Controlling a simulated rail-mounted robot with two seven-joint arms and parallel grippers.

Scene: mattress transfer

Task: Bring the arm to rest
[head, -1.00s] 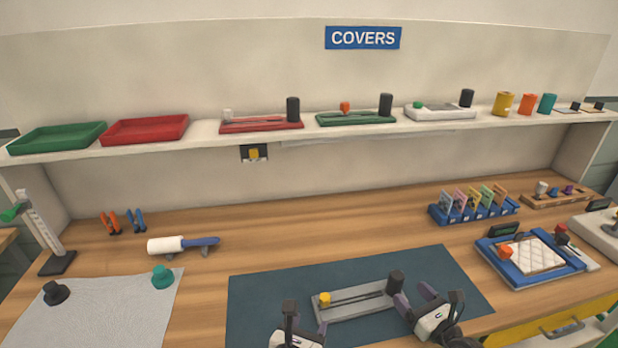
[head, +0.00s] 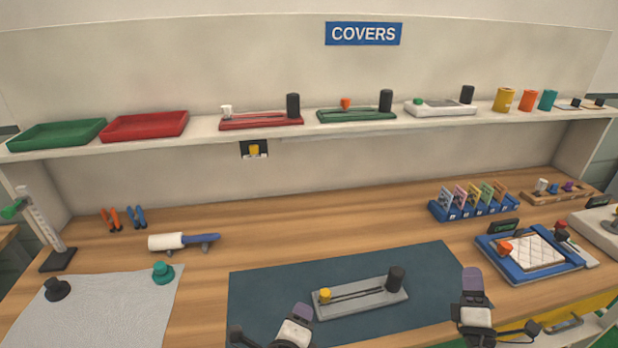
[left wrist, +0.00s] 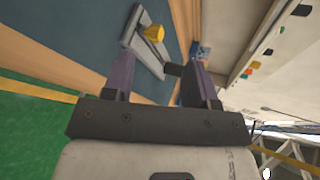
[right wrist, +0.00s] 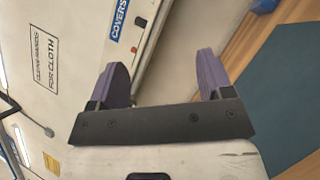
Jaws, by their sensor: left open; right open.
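My left gripper (head: 299,318) is at the bottom middle of the head view, over the front of the dark blue mat (head: 262,288). Its purple fingers (left wrist: 160,85) stand apart with nothing between them in the left wrist view. My right gripper (head: 473,285) is at the mat's right edge, and its fingers (right wrist: 165,80) are apart and empty in the right wrist view. A grey fixture (head: 360,298) with a yellow knob and a black cylinder lies on the mat between the grippers, apart from both.
A blue tray (head: 525,277) with a white quilted pad lies right of the mat. A blue rack (head: 474,209) stands behind it. A white roller with a blue handle (head: 183,242) and a grey cloth (head: 95,310) are at the left. A shelf of trays and fixtures spans the back.

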